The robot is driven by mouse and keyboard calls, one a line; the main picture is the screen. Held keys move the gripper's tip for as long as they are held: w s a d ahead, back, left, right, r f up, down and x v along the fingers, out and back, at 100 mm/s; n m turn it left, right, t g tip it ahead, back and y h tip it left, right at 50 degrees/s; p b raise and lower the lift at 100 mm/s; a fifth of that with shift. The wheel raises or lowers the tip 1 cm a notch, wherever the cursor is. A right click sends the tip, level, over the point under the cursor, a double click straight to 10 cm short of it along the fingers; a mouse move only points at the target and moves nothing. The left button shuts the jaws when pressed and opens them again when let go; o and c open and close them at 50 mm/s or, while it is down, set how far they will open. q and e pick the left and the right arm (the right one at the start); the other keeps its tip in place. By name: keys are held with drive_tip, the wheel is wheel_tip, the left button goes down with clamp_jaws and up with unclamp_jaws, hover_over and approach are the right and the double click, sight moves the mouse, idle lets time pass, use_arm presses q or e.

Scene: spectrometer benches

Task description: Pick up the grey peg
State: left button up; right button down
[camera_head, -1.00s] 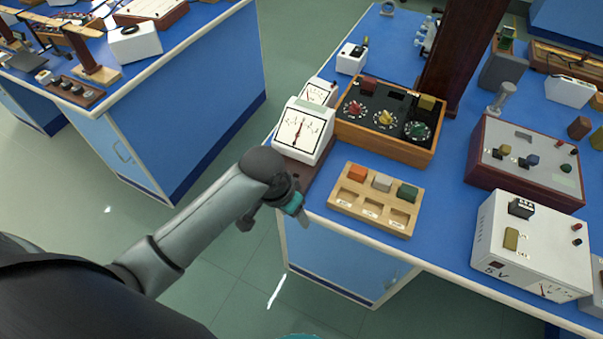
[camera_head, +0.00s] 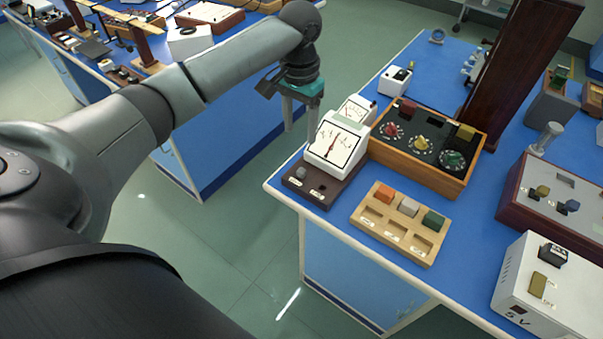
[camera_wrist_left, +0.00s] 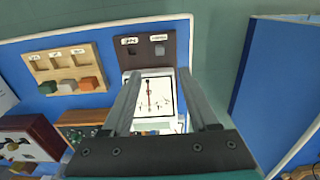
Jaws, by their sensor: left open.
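The grey peg (camera_head: 409,207) is a small block in the back row of a light wooden tray (camera_head: 367,231), between an orange peg (camera_head: 384,196) and a green peg (camera_head: 433,220). In the left wrist view the grey peg (camera_wrist_left: 67,87) shows at the left, outside the jaws. My left gripper (camera_head: 300,124) points down, open and empty, behind and left of the white meter (camera_head: 336,141), apart from the tray. In the left wrist view the open fingers (camera_wrist_left: 162,75) frame the meter's dial. My right gripper is not in view.
The meter stands on a dark base (camera_head: 318,190) with a small grey knob-like piece (camera_head: 300,171). A wooden box with dials (camera_head: 425,164) stands behind the tray. A white power unit (camera_head: 548,290) is at right. The tray's front compartments look empty.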

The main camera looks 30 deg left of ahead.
use_arm(q)
drive_tip(key=b, duration=0.2)
hover_over(300, 171)
wheel_tip(300, 171, down, 8)
drive_tip(key=shift+f, duration=0.1)
wheel_tip(300, 171, down, 5)
drive_tip(key=shift+b, duration=0.6)
clamp_jaws()
